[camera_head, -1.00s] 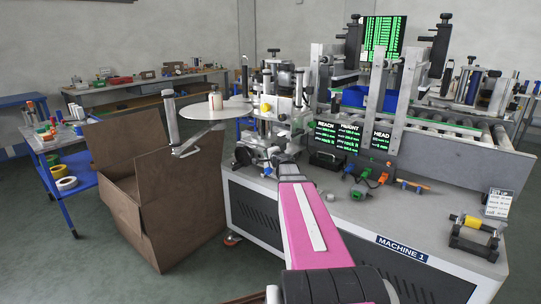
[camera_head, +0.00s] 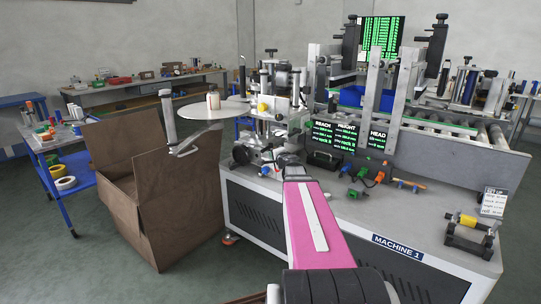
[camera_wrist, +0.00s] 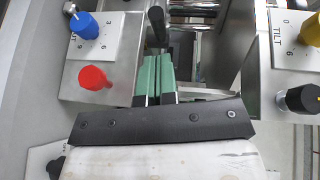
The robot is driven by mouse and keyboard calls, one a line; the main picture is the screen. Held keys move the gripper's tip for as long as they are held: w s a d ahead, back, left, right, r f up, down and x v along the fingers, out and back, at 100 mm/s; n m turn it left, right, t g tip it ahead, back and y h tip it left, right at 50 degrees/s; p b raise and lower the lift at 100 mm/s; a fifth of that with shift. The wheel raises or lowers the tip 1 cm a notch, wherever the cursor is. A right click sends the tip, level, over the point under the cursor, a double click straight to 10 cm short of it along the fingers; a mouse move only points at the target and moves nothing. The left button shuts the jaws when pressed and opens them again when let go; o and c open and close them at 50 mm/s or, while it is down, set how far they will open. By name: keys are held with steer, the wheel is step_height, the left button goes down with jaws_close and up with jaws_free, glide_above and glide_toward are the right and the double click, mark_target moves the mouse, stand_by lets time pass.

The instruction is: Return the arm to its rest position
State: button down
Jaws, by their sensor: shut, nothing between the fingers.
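My arm reaches forward in the head view, its pink link (camera_head: 308,215) pointing at the labelling machine (camera_head: 262,185) marked MACHINE 1. The far end of the arm is among the machine's parts, and my fingers cannot be made out there. In the wrist view my gripper (camera_wrist: 157,62) shows as two green-padded fingers side by side, shut and empty. They sit between a left plate with a blue knob (camera_wrist: 84,25) and a red knob (camera_wrist: 94,77), and a right plate with a yellow knob (camera_wrist: 311,29) and a black knob (camera_wrist: 301,98).
A round white disc (camera_head: 200,111) on an arm juts out left of the machine, above an open brown carton (camera_head: 180,205). Tools (camera_head: 365,176) lie on the machine top, right of my arm. Metal uprights (camera_head: 405,95) and a roller conveyor (camera_head: 455,123) stand behind.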

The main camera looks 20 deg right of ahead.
steer(key=s+r, duration=0.1)
steer(key=s, duration=0.7)
steer(key=s+a+f+n+g+y, duration=0.2)
steer(key=a+f+n+g, duration=0.2)
steer(key=a+f, duration=0.3)
steer(key=s+a+f+n+g+y, duration=0.25)
steer(key=a+f+n, duration=0.25)
steer(key=a, duration=0.4)
steer(key=s+a+f+n+g+h, duration=0.4)
steer(key=s+f+n+g+h, duration=0.2)
steer(key=s+f+g, duration=0.4)
steer(key=s+f, duration=0.1)
steer(key=s, duration=0.3)
steer(key=shift+s+f, duration=0.2)
